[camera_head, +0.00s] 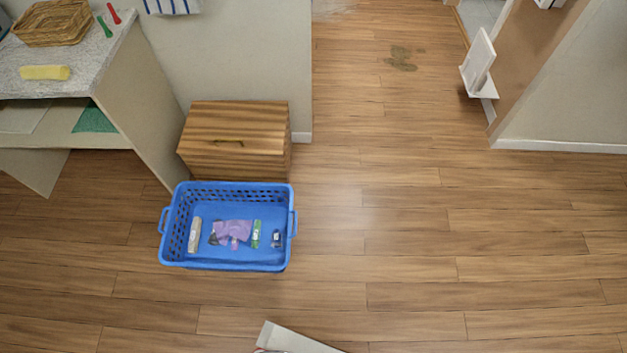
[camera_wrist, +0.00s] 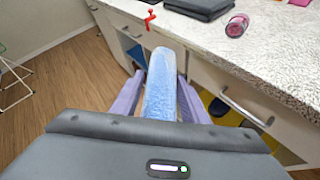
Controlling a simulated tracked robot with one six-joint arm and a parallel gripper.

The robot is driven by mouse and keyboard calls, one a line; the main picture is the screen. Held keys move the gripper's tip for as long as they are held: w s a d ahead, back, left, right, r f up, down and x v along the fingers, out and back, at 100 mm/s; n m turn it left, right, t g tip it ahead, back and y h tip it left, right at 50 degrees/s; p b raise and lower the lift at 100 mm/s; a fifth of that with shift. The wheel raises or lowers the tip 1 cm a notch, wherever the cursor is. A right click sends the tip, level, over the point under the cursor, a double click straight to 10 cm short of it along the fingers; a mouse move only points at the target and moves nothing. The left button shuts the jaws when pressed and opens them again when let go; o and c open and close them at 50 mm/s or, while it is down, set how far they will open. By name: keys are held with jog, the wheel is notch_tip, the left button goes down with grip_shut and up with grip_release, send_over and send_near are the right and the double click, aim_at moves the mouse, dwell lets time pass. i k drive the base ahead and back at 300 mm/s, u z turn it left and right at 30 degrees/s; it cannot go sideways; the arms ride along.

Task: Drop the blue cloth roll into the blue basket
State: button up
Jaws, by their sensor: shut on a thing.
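The blue basket (camera_head: 225,265) stands on the wood floor left of centre in the head view. Inside it lie a pale roll (camera_head: 195,235), a purple cloth (camera_head: 232,231), a green item (camera_head: 256,234) and a small dark item (camera_head: 277,239). In the wrist view my gripper (camera_wrist: 160,76) has two purple fingers shut on the blue cloth roll (camera_wrist: 160,92), which points away from the camera. The roll's lower end is hidden behind the grey gripper body. The head view shows neither the roll nor my gripper's fingers.
A wooden box (camera_head: 235,135) stands right behind the basket. A speckled-top counter (camera_head: 70,45) with shelves is at the left. The floor right of the basket is open. The wrist view shows a counter (camera_wrist: 260,65) with a red item and folded dark cloth.

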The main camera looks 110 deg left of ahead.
aim_at(221, 214)
jog(key=z, duration=1.2)
jog(key=i, duration=0.1)
jog(key=u, duration=3)
jog(key=i, duration=0.55)
jog(key=u, duration=1.9)
